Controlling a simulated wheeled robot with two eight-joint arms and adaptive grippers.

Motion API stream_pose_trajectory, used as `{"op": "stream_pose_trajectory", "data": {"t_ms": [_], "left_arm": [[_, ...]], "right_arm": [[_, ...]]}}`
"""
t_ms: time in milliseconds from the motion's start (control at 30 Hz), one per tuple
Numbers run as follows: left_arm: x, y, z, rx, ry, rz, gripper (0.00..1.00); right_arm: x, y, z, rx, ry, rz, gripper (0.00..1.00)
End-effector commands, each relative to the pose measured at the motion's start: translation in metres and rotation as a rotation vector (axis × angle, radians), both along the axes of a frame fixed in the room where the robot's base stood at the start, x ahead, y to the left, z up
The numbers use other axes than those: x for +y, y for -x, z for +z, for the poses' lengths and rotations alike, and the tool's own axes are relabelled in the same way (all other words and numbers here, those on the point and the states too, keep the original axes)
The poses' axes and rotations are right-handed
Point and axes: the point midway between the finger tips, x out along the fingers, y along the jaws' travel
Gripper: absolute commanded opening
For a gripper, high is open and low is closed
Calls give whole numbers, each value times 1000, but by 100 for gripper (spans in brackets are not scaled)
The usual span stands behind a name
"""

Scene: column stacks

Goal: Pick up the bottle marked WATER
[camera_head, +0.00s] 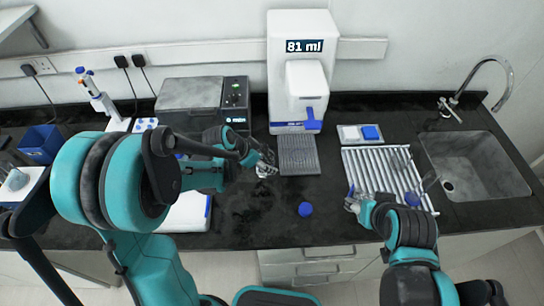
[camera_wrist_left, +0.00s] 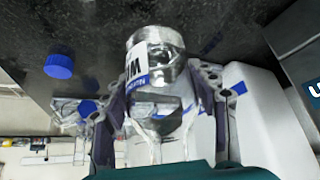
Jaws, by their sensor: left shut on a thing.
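My left gripper (camera_head: 267,160) is shut on a clear bottle (camera_head: 265,171) in front of the white dispenser. In the left wrist view the bottle (camera_wrist_left: 155,55) sits between the two fingers of my left gripper (camera_wrist_left: 162,105). It has a white label with large dark letters, only partly visible, so I cannot read the whole word. A loose blue cap (camera_head: 305,209) lies on the dark counter; it also shows in the left wrist view (camera_wrist_left: 58,66). My right gripper (camera_head: 353,203) is at the front left of the ribbed rack; its jaws are too small to judge.
The white dispenser (camera_head: 303,85) reads 81 ml, with a grey grate (camera_head: 298,155) before it. The ribbed rack (camera_head: 375,165) holds clear glassware, beside a sink (camera_head: 475,165). The counter around the cap is clear.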

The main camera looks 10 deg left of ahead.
Motion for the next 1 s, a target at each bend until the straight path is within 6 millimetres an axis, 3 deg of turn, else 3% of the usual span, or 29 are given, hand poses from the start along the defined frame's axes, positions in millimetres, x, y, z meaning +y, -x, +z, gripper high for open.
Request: {"op": "stream_pose_trajectory", "data": {"t_ms": [400,1000], "left_arm": [[16,15,0,-1,0,1,13],[18,17,0,-1,1,0,13]], "right_arm": [[0,0,1,0,0,0,60],[0,0,1,0,0,0,60]]}}
